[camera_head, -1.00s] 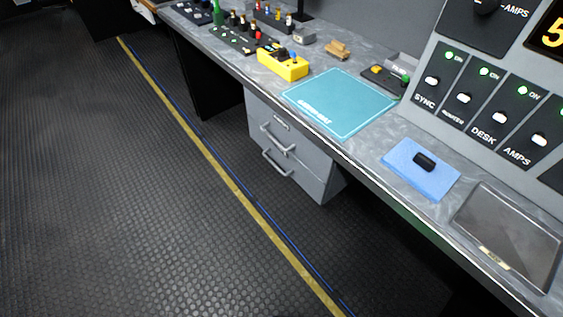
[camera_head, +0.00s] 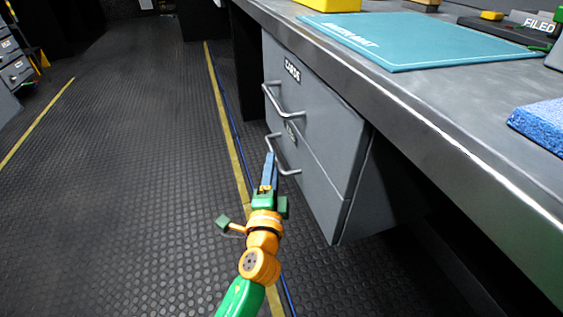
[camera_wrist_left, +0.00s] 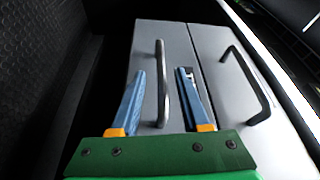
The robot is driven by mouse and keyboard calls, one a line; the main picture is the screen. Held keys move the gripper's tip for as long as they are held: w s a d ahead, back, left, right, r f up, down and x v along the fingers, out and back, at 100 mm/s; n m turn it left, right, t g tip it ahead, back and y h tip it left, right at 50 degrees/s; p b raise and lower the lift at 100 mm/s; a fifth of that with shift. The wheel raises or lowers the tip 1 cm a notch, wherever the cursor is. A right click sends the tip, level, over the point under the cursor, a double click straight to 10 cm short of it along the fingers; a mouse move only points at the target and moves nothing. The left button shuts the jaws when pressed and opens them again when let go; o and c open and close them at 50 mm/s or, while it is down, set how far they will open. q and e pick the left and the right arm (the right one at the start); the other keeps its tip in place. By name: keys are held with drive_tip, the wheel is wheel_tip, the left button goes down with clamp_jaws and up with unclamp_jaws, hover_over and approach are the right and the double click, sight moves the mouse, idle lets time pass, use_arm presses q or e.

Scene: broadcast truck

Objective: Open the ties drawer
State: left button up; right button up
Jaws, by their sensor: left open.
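A grey two-drawer unit hangs under the desk. Its lower drawer (camera_head: 312,180) has a bar handle (camera_head: 284,162) and a label mostly hidden behind the upper handle. Both drawers look shut. My left gripper (camera_head: 270,163) is open at the lower handle. In the left wrist view, the lower drawer's bar handle (camera_wrist_left: 162,95) lies between the two blue fingers of the left gripper (camera_wrist_left: 160,72), with gaps on both sides. One finger partly covers the label there. My right gripper is not in view.
The upper drawer (camera_head: 320,105), labelled CARDS, has its own handle (camera_head: 284,103), also at the right in the left wrist view (camera_wrist_left: 250,85). The desk edge (camera_head: 420,120) overhangs above. A teal mat (camera_head: 420,42) and blue block (camera_head: 542,125) lie on the desk. Floor at left is clear.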

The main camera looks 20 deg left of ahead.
use_arm(q)
drive_tip(key=x, duration=0.5)
drive_tip(key=shift+w+b, duration=0.1)
drive_tip(key=shift+b, duration=0.2)
clamp_jaws()
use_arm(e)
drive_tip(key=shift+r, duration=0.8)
